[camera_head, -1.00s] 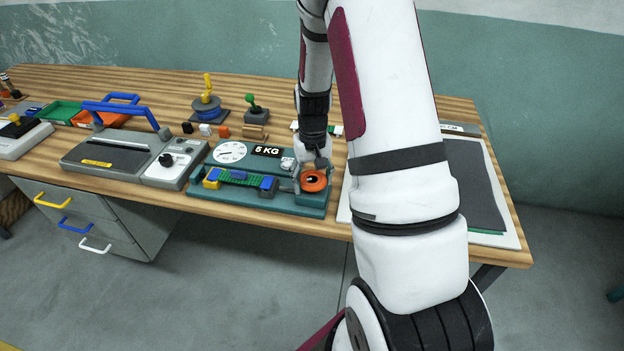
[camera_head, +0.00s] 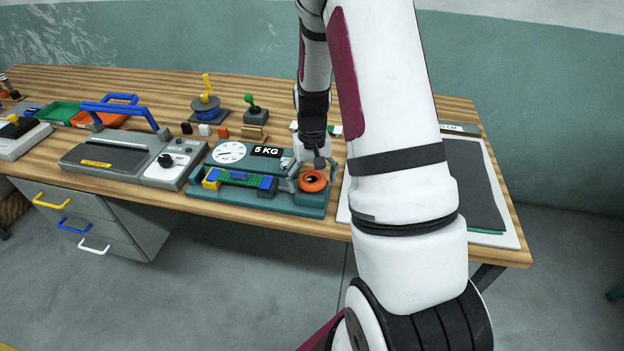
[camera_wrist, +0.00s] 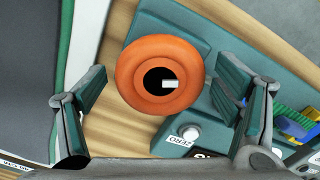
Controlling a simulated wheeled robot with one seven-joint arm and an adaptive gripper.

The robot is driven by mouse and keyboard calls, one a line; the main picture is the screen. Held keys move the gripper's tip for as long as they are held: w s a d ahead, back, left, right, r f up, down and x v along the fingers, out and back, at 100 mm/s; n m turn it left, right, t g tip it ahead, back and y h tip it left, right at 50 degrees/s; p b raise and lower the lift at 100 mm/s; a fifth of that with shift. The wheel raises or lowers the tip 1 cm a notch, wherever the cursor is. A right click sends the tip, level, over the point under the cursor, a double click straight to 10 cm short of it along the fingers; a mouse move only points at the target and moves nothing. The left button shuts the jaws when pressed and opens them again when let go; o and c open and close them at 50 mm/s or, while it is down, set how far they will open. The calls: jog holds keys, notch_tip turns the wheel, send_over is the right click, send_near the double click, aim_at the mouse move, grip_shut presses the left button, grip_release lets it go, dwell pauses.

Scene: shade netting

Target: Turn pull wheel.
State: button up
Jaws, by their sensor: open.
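The pull wheel (camera_head: 313,181) is an orange ring with a dark centre at the right end of a teal tester base (camera_head: 299,206). In the wrist view the orange wheel (camera_wrist: 160,76) lies between the two fingers, and a small light peg shows in its dark hole. My gripper (camera_head: 306,182) is over the wheel from above. In the wrist view my gripper (camera_wrist: 168,95) is open, with one finger on each side of the wheel and a gap visible on both sides. No finger contact with the wheel shows.
The tester carries a round dial (camera_head: 230,152), a "5 KG" label (camera_head: 267,151) and a green strip between clamps (camera_head: 240,178). A ZERO button (camera_wrist: 190,132) is close to the wheel. A machine with a blue handle (camera_head: 120,155) stands left; a dark mat (camera_head: 470,185) lies right.

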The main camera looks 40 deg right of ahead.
aim_at(312, 178)
notch_tip(312, 178, up, 12)
dwell(0.4)
jog(key=shift+w, duration=0.1)
dwell(1.4)
notch_tip(312, 178, down, 12)
jog(key=b, duration=0.3)
jog(key=shift+f+b, duration=0.1)
jog(key=shift+b, duration=0.2)
dwell(0.4)
jog(key=c, duration=1.2)
